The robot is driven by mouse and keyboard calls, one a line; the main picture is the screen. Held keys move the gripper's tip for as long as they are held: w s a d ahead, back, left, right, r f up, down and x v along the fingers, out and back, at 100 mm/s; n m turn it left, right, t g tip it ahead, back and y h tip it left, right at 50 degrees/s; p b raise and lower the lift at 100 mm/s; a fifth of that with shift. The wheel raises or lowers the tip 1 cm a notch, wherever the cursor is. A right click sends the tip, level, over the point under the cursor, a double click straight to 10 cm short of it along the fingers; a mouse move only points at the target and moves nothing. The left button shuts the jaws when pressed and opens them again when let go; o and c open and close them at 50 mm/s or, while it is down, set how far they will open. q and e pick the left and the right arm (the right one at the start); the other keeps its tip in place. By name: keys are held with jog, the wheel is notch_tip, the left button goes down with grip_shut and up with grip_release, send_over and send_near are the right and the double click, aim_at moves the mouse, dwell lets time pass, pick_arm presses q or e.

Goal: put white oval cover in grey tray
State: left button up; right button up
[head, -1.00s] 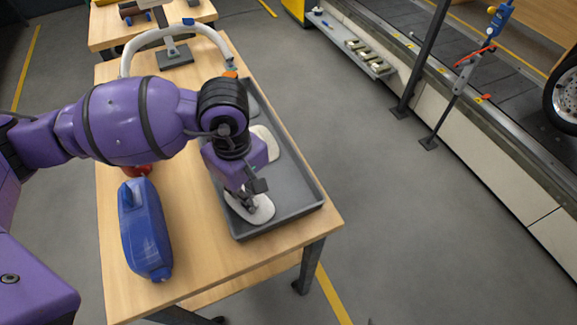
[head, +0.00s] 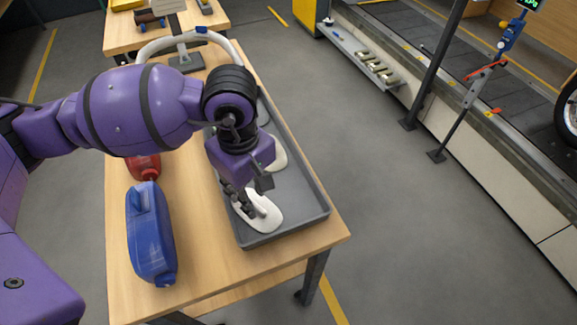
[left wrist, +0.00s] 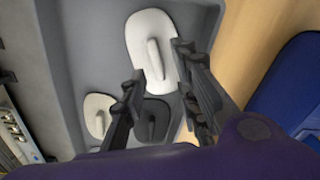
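A white oval cover (head: 267,217) with a raised handle lies in the near end of the grey tray (head: 292,226). It also shows in the left wrist view (left wrist: 143,32), flat on the tray floor. My left gripper (head: 250,196) is just above this cover; in the left wrist view its fingers (left wrist: 158,66) are spread apart with nothing held between them. A second pale cover (head: 279,153) lies farther back in the tray, partly hidden by my gripper. A dark grey cover (left wrist: 152,120) lies in the tray between the fingers in the left wrist view. My right gripper is not in view.
A white arch (head: 188,36) rises at the table's back. Open floor separates the table from the conveyor (head: 470,135).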

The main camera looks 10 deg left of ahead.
pick_arm(q)
notch_tip(320, 180, up, 9)
jog(key=shift+f, duration=0.2)
dwell(2.2)
